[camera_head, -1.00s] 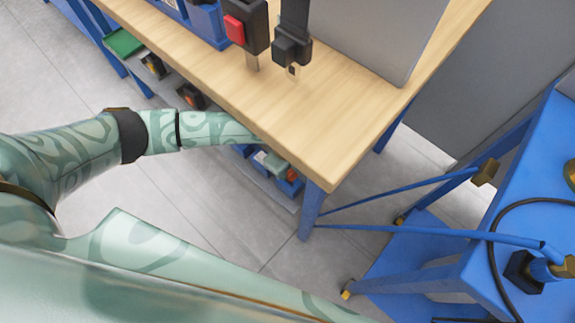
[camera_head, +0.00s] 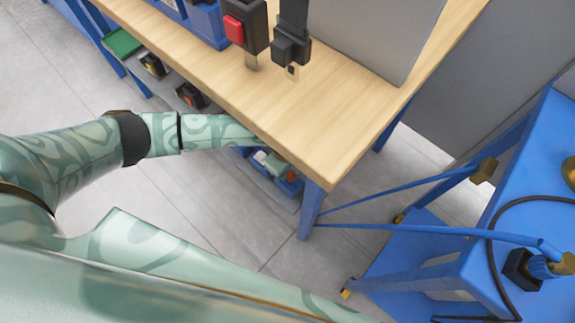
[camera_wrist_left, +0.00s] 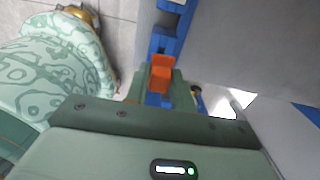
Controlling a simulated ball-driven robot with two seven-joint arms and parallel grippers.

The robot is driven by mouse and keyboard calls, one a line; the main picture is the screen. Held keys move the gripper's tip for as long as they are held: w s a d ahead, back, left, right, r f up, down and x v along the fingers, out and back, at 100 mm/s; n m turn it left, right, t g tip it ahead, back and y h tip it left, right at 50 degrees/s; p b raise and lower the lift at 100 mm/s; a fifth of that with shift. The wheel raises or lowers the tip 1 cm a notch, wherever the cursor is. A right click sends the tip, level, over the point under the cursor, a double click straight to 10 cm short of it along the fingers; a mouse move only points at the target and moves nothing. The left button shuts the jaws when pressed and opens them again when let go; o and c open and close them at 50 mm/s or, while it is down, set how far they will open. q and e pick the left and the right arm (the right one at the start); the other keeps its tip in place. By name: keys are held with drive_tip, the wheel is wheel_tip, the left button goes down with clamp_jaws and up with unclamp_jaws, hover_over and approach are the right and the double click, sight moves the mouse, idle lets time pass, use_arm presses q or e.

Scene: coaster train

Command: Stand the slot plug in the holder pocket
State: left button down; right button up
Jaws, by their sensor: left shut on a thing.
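In the left wrist view an orange piece (camera_wrist_left: 161,72), which looks like the slot plug, sits between the green fingers of my left gripper (camera_wrist_left: 163,85). The gripper is shut on it. Just beyond it is a blue part with dark openings (camera_wrist_left: 166,42), which looks like the holder. The plug overlaps its near end in this view; I cannot tell whether they touch. In the head view my left gripper (camera_head: 275,164) is below the tabletop's edge, by blue parts on the low shelf. Part of the forearm is hidden by the tabletop. My right gripper is not in view.
The wooden tabletop (camera_head: 310,110) overhangs the shelf, with a blue leg (camera_head: 311,210) right of the gripper. Dark devices with orange or yellow parts (camera_head: 190,95) stand along the shelf. A blue cart (camera_head: 530,200) with a cable stands at right. The floor in front is clear.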

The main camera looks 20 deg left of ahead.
use_arm(q)
drive_tip(key=shift+f+b, duration=0.75)
drive_tip(key=shift+f, duration=1.05)
drive_tip(key=c, duration=1.1)
unclamp_jaws()
